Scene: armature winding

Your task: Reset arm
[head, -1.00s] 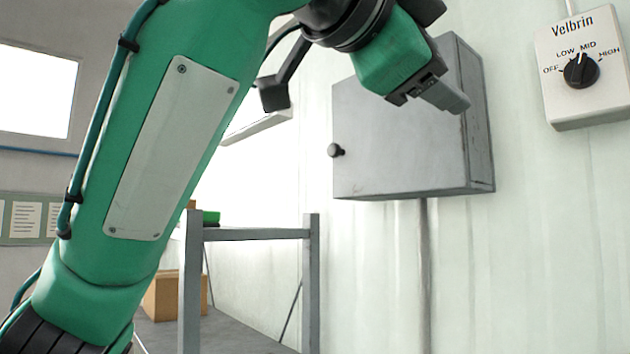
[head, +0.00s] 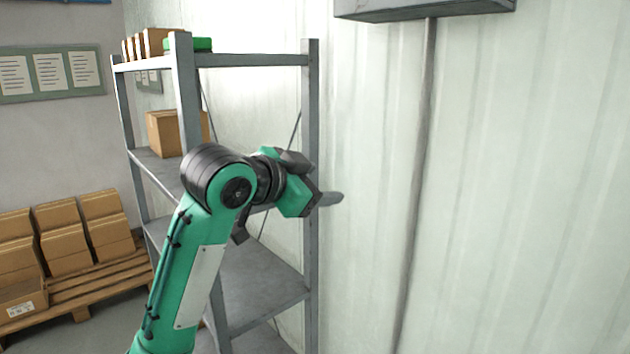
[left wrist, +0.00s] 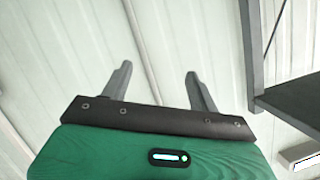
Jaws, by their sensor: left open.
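My left gripper (head: 330,198) is at the end of my green left arm, in the middle of the head view, in front of the pale wall and beside the grey shelf. In the left wrist view its two grey fingers (left wrist: 157,85) stand apart with nothing between them. The arm rises from the bottom and bends at a black joint, with the gripper pointing right. My right gripper is in neither view.
A grey metal shelf (head: 311,90) stands behind the arm, holding a cardboard box (head: 165,132) and a green item (head: 202,44). Boxes sit on a wooden pallet (head: 95,283) at left. A grey wall cabinet (head: 430,10) shows at the top.

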